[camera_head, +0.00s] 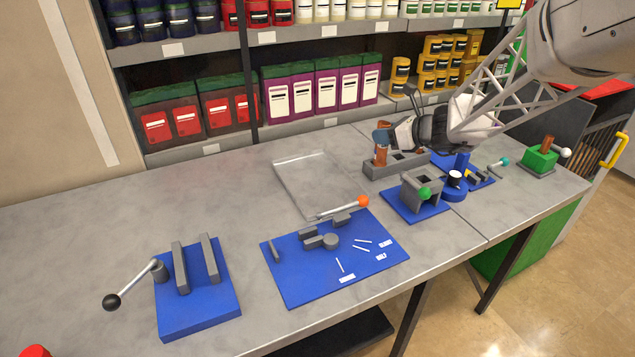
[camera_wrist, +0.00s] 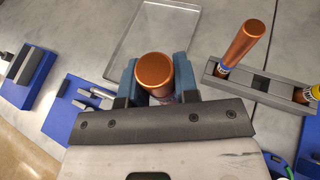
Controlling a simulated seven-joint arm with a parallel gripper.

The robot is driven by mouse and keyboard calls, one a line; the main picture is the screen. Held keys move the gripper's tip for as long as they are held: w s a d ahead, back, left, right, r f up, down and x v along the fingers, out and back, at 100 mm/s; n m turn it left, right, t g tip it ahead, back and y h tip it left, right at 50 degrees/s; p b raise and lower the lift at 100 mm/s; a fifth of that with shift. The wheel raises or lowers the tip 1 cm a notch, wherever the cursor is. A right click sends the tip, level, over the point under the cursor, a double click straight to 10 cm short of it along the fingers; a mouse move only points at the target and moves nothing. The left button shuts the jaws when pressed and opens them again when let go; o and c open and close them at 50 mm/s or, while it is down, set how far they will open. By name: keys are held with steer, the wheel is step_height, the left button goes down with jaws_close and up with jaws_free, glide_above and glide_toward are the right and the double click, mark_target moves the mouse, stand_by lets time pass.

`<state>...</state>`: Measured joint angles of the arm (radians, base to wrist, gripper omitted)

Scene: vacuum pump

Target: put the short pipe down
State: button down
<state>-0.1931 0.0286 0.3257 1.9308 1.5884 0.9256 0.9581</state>
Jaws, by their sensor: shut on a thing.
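My gripper (camera_wrist: 154,80) is shut on the short pipe (camera_wrist: 154,62), a copper cylinder seen nearly end-on between two blue fingers in the wrist view. In the head view my gripper (camera_head: 382,137) is over the back right of the table, near the left end of a grey rack (camera_head: 410,162). Copper shows around the fingers there; I cannot tell how much is the held pipe. The pipe's lower end is hidden. In the wrist view the rack (camera_wrist: 262,92) lies to the right, with a longer copper pipe (camera_wrist: 246,44) leaning up from it.
A clear shallow tray (camera_head: 318,188) lies empty left of the rack; it also shows in the wrist view (camera_wrist: 135,45). Blue fixtures stand at the front left (camera_head: 198,315), centre (camera_head: 290,285) and right (camera_head: 418,210). Shelves with containers line the back.

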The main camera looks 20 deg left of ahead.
steer(key=s+a+f+n+g, duration=0.2)
steer(key=s+a, duration=0.2)
steer(key=a, duration=0.8)
steer(key=shift+s+a+f+g+y, duration=0.2)
steer(key=shift+a+g+y, duration=0.1)
steer(key=shift+a+g, duration=0.1)
step_height(320, 180, down, 6)
steer(key=shift+f, duration=0.1)
steer(key=shift+f, duration=1.85)
steer(key=shift+f, duration=0.15)
steer(key=c, duration=0.9)
jaws_free()
steer(key=shift+o, duration=0.2)
